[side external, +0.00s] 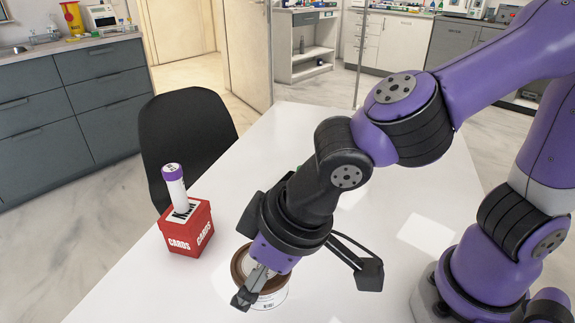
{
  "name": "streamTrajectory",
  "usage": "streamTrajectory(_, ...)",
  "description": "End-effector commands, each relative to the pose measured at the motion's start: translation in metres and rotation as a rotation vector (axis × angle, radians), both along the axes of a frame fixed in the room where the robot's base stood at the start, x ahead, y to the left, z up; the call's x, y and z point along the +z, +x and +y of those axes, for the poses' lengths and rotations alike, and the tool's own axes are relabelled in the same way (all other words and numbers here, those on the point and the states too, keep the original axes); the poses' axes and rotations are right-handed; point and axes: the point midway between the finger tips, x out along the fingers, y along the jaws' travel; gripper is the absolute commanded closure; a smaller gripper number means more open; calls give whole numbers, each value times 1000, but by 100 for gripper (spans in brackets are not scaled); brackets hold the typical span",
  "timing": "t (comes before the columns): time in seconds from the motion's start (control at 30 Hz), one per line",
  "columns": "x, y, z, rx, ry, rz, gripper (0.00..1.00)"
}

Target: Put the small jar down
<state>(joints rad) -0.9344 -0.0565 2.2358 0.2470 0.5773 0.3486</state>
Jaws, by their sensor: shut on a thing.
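A round jar (272,301) with a brown rim and a pale, labelled side is at the front of the white table (330,130), low over its top. My gripper (246,297) reaches down over it and is shut on it. One dark fingertip shows in front of the jar's left side; the other finger is hidden. My gripper covers much of the jar. I cannot tell whether the jar's base touches the table.
A red box (186,228) marked CARDS stands to the left, with a white tube (175,189) with a purple cap standing upright on it. A black chair (186,140) is at the table's left edge. The table's back part is clear.

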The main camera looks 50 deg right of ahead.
Motion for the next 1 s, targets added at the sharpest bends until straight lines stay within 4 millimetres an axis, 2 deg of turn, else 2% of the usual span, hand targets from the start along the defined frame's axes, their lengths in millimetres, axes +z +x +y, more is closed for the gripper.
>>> streamTrajectory(0.1, -1, 32, -51, -355, -1, -2, 66)
streamTrajectory(0.23, -2, 53, -117, -797, -3, -2, 65)
streamTrajectory(0.4, 1, 54, -203, -1390, -3, -2, 65)
streamTrajectory(0.53, 3, 42, -251, -1760, -3, -3, 65)
streamTrajectory(0.6, 4, 35, -268, -1900, -4, -4, 65)
streamTrajectory(0.7, 5, 28, -282, -2030, -3, -4, 65)
streamTrajectory(0.87, -4, 19, -306, -2103, -7, -4, 65)
streamTrajectory(1.0, -25, 12, -340, -2106, -7, -1, 65)
